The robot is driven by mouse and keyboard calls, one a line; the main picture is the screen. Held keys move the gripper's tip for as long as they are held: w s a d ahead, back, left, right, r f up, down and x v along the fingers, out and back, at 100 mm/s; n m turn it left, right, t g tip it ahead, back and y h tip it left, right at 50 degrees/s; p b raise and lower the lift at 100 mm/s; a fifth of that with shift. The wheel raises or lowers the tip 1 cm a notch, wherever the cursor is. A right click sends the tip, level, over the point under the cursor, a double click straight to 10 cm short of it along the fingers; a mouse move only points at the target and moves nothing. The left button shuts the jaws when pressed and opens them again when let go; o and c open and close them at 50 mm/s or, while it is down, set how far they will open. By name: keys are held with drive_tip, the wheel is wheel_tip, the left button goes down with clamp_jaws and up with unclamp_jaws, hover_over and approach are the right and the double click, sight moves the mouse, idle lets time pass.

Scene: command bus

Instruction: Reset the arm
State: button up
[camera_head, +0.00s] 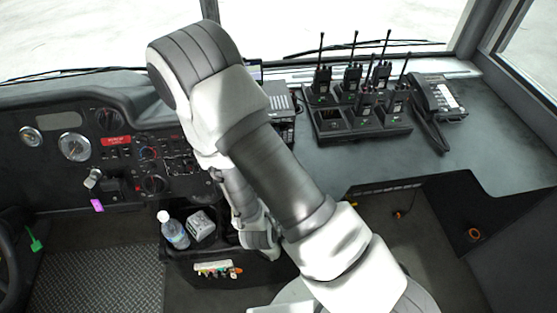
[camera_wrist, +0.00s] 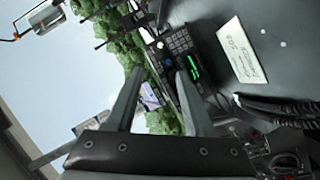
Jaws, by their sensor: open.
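My arm (camera_head: 275,165) rises from the lower middle of the head view to a bent joint at the upper left. A thinner part of it shows behind, lower down. My gripper (camera_wrist: 160,75) shows in the wrist view with its two dark fingers apart and nothing held between them. In the head view I cannot make out the gripper's fingers.
A charger rack (camera_head: 358,122) with several radios and a desk phone (camera_head: 438,97) stand on the grey counter (camera_head: 373,160). The dashboard gauges (camera_head: 74,147) are at left. A bottle (camera_head: 174,232) and a grey box (camera_head: 201,226) sit low beside my arm. A radio panel (camera_wrist: 180,50) shows beyond my fingers.

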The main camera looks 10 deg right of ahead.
drive_tip(key=shift+v, duration=0.9)
drive_tip(key=w+a+r+m+g+y, duration=0.1)
drive_tip(key=a+r+m+g+y, duration=0.15)
drive_tip(key=r, duration=0.45)
drive_tip(key=w+a+r+m+g+y, duration=0.1)
drive_tip(key=r+m+g+y, duration=0.25)
drive_tip(key=r, duration=0.35)
drive_tip(key=s+d+r+m+g, duration=0.1)
drive_tip(key=s+d+r, duration=0.4)
drive_tip(key=s, duration=0.4)
drive_tip(key=s+d+r+m+g, duration=0.1)
drive_tip(key=s+d+r, duration=0.4)
drive_tip(key=s, duration=0.5)
drive_tip(key=shift+r+g+h, duration=0.3)
drive_tip(key=shift+r+h, duration=0.1)
drive_tip(key=shift+r, duration=0.4)
